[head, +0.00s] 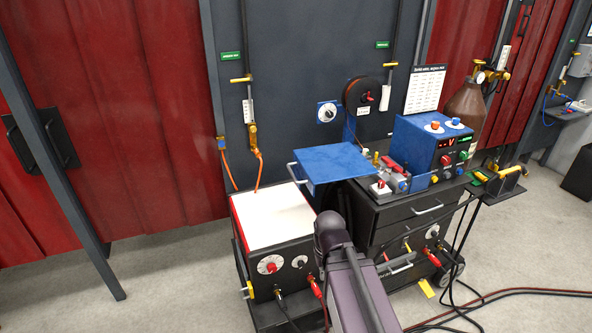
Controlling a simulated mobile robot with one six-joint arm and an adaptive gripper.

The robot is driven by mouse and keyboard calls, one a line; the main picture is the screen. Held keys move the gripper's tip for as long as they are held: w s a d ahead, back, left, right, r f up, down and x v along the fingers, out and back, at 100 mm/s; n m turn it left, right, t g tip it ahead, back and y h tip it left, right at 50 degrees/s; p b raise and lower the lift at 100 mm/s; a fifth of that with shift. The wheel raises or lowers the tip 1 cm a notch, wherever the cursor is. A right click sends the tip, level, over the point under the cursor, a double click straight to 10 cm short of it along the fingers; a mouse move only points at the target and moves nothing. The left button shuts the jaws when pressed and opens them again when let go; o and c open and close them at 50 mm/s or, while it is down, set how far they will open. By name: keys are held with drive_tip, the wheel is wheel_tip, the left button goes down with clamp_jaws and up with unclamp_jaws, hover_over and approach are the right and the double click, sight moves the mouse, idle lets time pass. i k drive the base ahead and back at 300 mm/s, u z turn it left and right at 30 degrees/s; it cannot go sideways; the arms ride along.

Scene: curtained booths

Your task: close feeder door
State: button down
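The feeder door looks to be the flat blue panel (338,162), which stands out level to the left of the blue wire feeder (425,142). A light bar handle (294,173) is at its left edge. The door looks open, with the feed parts (388,172), grey, red and brass, exposed beside its right edge. My dark purple arm rises from the bottom of the head view, and its dark joint ends just below the door. My gripper cannot be made out. I cannot tell whether anything of mine touches the door.
A white-topped welding machine (272,218) with red trim stands left of my arm. The feeder sits on a black drawer cabinet (410,212). A wire spool (366,95), a chart (425,88) and a brown gas cylinder (466,108) stand behind. Cables (490,299) cross the floor at right.

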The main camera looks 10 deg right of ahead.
sight(317, 165)
drive_tip(key=i, duration=0.85)
drive_tip(key=z, duration=0.05)
